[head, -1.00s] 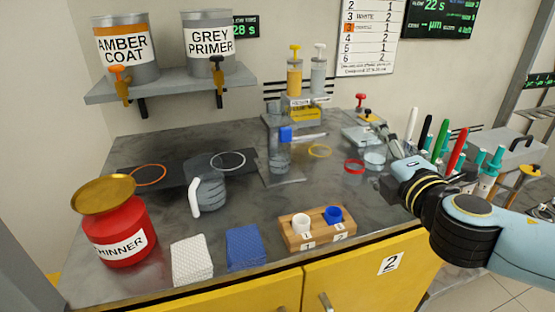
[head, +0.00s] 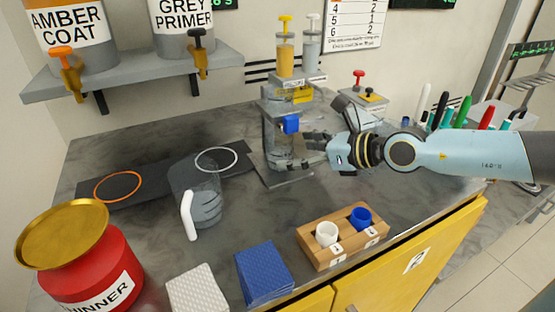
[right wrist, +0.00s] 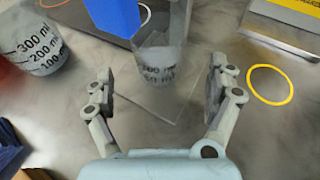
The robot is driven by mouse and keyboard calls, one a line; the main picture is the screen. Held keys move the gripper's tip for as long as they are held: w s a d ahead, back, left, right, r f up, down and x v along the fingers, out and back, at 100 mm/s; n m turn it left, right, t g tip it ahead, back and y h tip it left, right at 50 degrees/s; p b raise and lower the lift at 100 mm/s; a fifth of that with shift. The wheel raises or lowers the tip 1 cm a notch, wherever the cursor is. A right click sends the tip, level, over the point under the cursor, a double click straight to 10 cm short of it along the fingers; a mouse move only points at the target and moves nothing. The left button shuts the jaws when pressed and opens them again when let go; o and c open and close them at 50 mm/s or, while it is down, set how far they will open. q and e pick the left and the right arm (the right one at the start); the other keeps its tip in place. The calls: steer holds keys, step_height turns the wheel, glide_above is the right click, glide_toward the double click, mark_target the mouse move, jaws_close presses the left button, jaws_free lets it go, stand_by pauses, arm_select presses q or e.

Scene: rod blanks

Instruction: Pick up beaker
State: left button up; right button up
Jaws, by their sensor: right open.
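My left gripper is out of view.
The dispenser stand (head: 298,78) with its blue block (head: 291,124) rises close to my right gripper. A red thinner can (head: 95,262), white and blue pads (head: 263,272) and a wooden cup holder (head: 318,253) line the front. A yellow ring (right wrist: 270,85) lies right of the fingers.

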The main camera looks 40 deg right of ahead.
mark_target(280, 153)
steer(key=b+x, duration=0.3)
steer(key=x, duration=0.2)
steer(key=shift+w+a+f, duration=0.1)
steer(key=shift+w, duration=0.15)
steer(key=shift+c, duration=1.3)
steer(key=c, duration=1)
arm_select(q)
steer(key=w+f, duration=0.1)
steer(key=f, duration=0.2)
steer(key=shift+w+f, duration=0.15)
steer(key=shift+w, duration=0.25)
arm_select(e)
steer(key=shift+c, duration=0.2)
